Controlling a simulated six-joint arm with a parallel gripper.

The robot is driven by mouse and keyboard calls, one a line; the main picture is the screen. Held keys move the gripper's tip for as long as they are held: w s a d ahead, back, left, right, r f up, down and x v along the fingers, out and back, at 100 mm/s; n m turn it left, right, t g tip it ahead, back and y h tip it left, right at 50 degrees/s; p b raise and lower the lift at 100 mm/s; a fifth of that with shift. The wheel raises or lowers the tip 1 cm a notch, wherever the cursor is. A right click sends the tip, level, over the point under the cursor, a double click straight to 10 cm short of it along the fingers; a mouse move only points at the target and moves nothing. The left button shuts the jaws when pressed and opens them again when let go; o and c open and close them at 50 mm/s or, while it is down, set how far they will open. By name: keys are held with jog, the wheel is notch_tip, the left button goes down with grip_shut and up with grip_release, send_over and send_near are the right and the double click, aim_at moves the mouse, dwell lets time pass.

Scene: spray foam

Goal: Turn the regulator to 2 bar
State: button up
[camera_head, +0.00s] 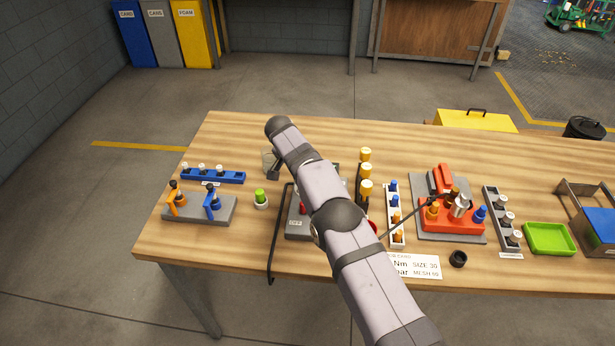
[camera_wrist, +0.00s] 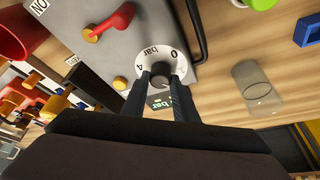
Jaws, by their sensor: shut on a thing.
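In the wrist view, the regulator's round white dial (camera_wrist: 146,60) is on a grey panel (camera_wrist: 175,17), printed with "0", "bar" and "4". Its dark knob (camera_wrist: 160,70) is at the dial's centre. My gripper (camera_wrist: 160,80) is shut on the knob, one dark finger on each side. A small dark display with green characters (camera_wrist: 160,102) is partly hidden between the fingers; I cannot read its value or see a pointer on the knob. In the head view my arm hides the dial and gripper; part of the grey panel (camera_head: 298,228) shows.
A red lever (camera_wrist: 112,22) by an "ON" label is close to the dial. A black hose (camera_head: 274,240) runs beside the panel. A clear cup (camera_wrist: 255,88) stands nearby. A printed card (camera_head: 415,268) lies at the table's front.

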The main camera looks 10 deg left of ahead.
dwell(0.5)
jog(key=o, duration=1.1)
jog(key=shift+c, duration=0.2)
jog(key=shift+r, duration=0.15)
jog(key=b+v, duration=0.2)
jog(key=v, duration=0.5)
jog(key=shift+a, duration=0.1)
